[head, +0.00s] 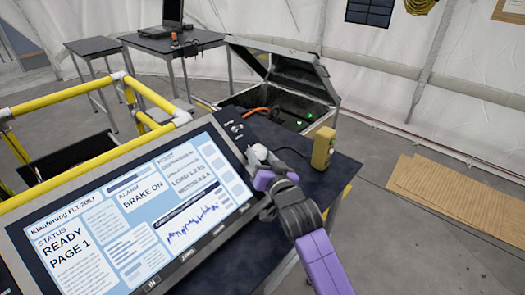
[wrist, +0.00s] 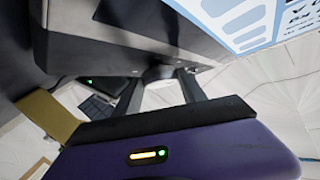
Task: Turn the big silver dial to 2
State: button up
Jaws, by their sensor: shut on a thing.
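The big silver dial (head: 259,152) shows as a pale round knob at the right end of the console, beside the screen. My gripper (head: 264,167), on the purple and dark arm, is at the dial and shut on it. In the wrist view the two dark fingers (wrist: 160,88) stand on either side of a pale shape (wrist: 158,74) under the console's edge, mostly hidden. The dial's pointer and number marks cannot be read. The console screen (head: 130,215) shows "READY", "PAGE 1" and "BRAKE ON".
A yellow box (head: 323,147) stands on the dark table to the right. An open case (head: 285,85) with green lights is behind. Yellow rails (head: 90,165) run at left. Cardboard (head: 455,195) lies on the floor at right.

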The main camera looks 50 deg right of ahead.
jog(key=shift+w+a+m+g+h+b, duration=0.15)
jog(key=shift+m+g+h+b, duration=0.5)
jog(key=shift+m, duration=0.35)
jog(key=o, duration=1.4)
jog(key=shift+c, duration=0.2)
jog(key=b+v, duration=0.2)
jog(key=v, duration=0.5)
jog(key=shift+f, duration=0.15)
jog(key=shift+s+a, duration=0.2)
jog(key=shift+s, duration=0.2)
